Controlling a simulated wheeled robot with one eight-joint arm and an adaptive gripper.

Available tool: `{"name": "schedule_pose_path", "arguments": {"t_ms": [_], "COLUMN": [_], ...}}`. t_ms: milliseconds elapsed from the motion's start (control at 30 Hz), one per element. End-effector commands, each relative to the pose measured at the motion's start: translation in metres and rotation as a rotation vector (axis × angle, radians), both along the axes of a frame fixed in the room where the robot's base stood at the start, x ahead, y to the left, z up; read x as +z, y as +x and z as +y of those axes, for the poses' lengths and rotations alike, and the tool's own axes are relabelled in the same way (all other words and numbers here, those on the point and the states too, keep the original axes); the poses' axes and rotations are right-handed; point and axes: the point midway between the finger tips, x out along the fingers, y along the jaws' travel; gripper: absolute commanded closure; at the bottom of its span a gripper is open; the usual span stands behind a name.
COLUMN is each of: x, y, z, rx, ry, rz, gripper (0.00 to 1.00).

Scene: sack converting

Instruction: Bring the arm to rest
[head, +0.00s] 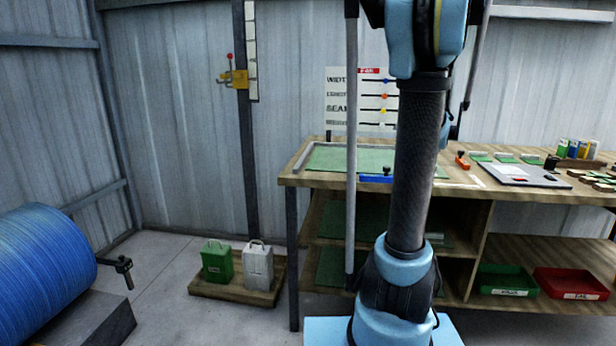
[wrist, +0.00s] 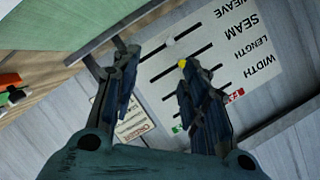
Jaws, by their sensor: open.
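My gripper (wrist: 155,85) shows in the wrist view with its two dark fingers apart and nothing between them. Behind the fingers is a white board (wrist: 235,50) marked WIDTH, LENGTH and SEAM, seen upside down and tilted. In the head view my arm stands upright right of the middle, in front of the workbench (head: 330,183). My gripper is outside the head view.
The bench holds a green mat (head: 325,158) and a grey plate (head: 512,175). Its lower shelf has a green tray (head: 505,282) and a red tray (head: 570,284). A blue roll (head: 40,265) is at left. Green (head: 216,262) and grey (head: 258,265) canisters stand on a low wooden platform (head: 235,296).

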Motion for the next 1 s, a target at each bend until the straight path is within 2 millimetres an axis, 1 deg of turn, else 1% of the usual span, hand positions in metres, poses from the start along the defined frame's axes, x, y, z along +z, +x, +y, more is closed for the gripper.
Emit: {"name": "schedule_pose_path", "arguments": {"t_ms": [100,200,367,467,567,733,900,1000], "x": [-0.004,-0.007,-0.014,-0.021,-0.030,-0.053,-0.078,-0.092], "y": [-0.006,-0.014,-0.031,-0.046,-0.067,-0.115,-0.164,-0.194], "z": [0.031,0.054,0.080,0.097,0.118,0.152,0.174,0.181], "rx": [0.045,0.083,0.129,0.164,0.207,0.288,0.353,0.384], "ry": [-0.024,-0.049,-0.091,-0.127,-0.173,-0.279,-0.391,-0.461], "rz": [0.029,0.053,0.098,0.134,0.182,0.286,0.387,0.445], "gripper": [0.59,0.59,0.59,0.59,0.59,0.59,0.59,0.59]}}
